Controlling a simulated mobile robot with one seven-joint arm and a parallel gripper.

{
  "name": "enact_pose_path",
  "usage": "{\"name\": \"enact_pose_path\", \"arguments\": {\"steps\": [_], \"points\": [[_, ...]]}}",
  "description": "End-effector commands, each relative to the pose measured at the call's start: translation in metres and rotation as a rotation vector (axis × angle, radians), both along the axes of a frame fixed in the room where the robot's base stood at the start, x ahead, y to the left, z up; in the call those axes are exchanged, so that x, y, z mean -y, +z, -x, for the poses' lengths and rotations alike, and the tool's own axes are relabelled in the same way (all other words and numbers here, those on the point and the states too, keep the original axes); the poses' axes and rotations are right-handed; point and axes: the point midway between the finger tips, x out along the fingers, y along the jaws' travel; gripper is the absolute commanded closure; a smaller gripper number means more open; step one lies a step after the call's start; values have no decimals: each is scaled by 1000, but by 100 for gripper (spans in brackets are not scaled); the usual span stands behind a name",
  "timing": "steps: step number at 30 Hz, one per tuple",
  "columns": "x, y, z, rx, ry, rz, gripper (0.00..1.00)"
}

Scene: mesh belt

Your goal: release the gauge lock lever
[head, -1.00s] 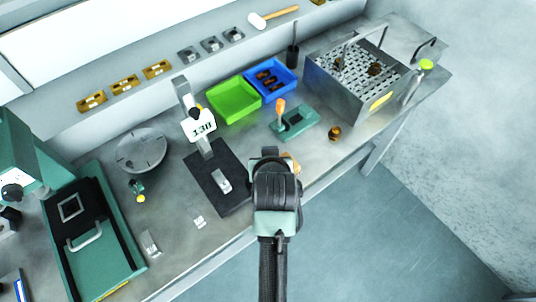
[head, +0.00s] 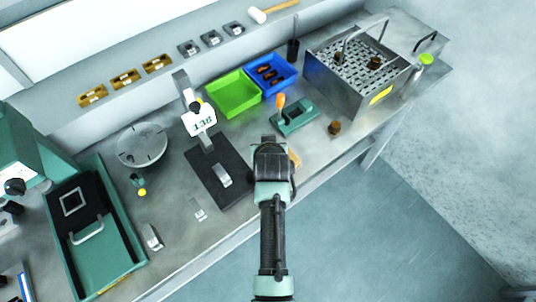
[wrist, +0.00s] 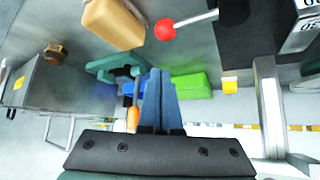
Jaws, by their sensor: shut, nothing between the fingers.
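The gauge stand has a black base (head: 230,190), a metal column and a white numbered display (head: 202,120); it stands left of my gripper (head: 270,142). In the wrist view, a lever with a red ball knob (wrist: 166,29) on a thin metal rod reaches out from beside the black base (wrist: 250,28). I cannot make out this lever in the head view. My gripper's blue fingers (wrist: 160,74) are shut and empty, apart from the knob in the picture. My gripper is over the bench front, right of the gauge base.
A tan block (head: 294,157) lies by my gripper. A green fixture (head: 300,120) with an orange handle (head: 281,100) stands beyond. Green (head: 233,98) and blue (head: 286,82) bins and a metal basket (head: 335,85) are behind. A round plate (head: 142,148) is left.

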Motion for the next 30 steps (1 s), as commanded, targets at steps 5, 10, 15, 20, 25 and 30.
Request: {"name": "enact_pose_path", "arguments": {"steps": [5, 10, 15, 20, 25, 30], "points": [[-1, -15, -13, -2, 0, 0, 100], [0, -17, 14, -2, 0, -1, 100], [1, -20, 24, 1, 1, -1, 100], [1, -22, 26, 2, 0, 0, 100], [1, -22, 26, 1, 0, 0, 100], [2, -22, 27, 1, -5, 1, 100]]}}
